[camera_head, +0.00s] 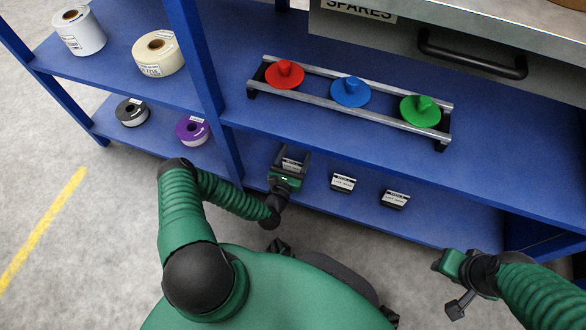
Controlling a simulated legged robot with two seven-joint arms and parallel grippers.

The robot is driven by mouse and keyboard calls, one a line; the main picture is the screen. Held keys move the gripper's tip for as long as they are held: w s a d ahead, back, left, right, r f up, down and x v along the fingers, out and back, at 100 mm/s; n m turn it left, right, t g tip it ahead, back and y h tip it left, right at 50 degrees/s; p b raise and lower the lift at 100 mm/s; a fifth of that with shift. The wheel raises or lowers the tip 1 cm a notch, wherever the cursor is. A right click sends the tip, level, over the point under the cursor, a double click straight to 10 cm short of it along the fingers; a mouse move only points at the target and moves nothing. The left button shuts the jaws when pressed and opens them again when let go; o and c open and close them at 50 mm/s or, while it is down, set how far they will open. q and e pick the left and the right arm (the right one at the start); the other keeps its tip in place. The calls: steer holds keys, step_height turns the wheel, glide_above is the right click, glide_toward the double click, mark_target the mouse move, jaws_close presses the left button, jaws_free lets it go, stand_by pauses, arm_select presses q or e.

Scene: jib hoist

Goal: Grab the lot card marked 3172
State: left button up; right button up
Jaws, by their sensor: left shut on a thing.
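My left gripper (291,161) reaches onto the lower blue shelf and is shut on a lot card (292,164), the leftmost of three small cards in dark holders. The fingers cover its sides, and its print is too small to read. The middle lot card (343,182) and the right lot card (395,198) stand on the same shelf, untouched; I cannot make out their numbers.
Above the cards, a rail rack (385,119) holds red (285,75), blue (350,91) and green (420,110) knobbed discs. The upper shelf edge (330,142) overhangs them. A blue post (197,60) stands left of my left gripper. Several label rolls (158,54) sit farther left.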

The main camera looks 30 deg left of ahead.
arm_select(q)
steer(key=shift+c, duration=1)
steer(key=shift+r, duration=0.1)
